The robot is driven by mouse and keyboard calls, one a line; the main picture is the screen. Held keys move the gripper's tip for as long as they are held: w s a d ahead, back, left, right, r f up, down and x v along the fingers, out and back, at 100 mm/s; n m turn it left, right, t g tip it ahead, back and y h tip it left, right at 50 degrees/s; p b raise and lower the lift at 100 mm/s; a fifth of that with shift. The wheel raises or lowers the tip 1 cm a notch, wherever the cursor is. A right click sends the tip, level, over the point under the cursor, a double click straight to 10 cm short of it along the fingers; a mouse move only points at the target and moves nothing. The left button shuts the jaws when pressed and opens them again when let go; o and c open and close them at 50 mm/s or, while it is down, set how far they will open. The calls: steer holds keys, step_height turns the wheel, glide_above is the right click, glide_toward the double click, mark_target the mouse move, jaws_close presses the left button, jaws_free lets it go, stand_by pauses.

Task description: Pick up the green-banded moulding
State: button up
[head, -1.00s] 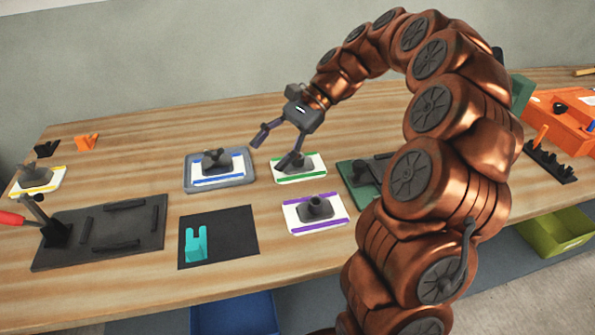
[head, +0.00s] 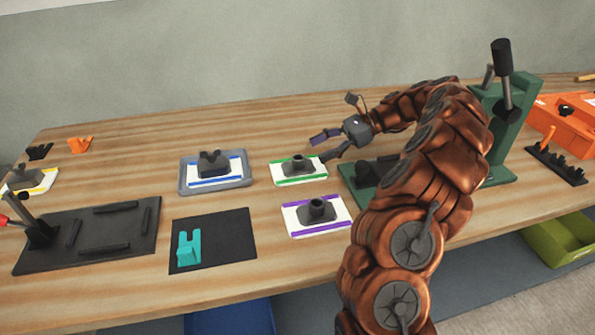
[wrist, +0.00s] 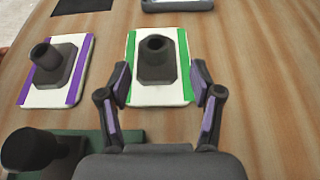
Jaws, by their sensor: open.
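The green-banded moulding (head: 298,170) is a white plate with green bands along two edges and a dark grey block with a round hollow post on top. It lies flat on the wooden table. My gripper (head: 325,144) is open and low, just to the right of it. In the wrist view the moulding (wrist: 157,68) lies ahead, and my gripper's two fingers (wrist: 160,83) are spread on either side of its near end. Nothing is between the fingers' pads except the plate's near part; contact cannot be told.
The purple-banded moulding (head: 293,222) lies close in front. The blue-banded moulding (head: 205,183) sits in a grey-blue tray (head: 185,187) to the left. A green-based press (head: 512,130) stands right. A black mat (head: 238,238) holds a teal forked piece (head: 189,248).

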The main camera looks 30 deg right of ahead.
mark_target(302, 159)
steer(key=shift+s+b+x, duration=0.15)
steer(key=shift+b+x, duration=1.15)
steer(key=shift+x, duration=0.2)
steer(key=shift+s+b+x, duration=0.15)
steer(key=shift+b+x, duration=1.15)
steer(key=shift+x, duration=0.2)
steer(key=shift+w+a, duration=0.1)
steer(key=shift+a, duration=0.4)
steer(key=shift+r, duration=0.1)
steer(key=shift+c, duration=0.3)
jaws_close()
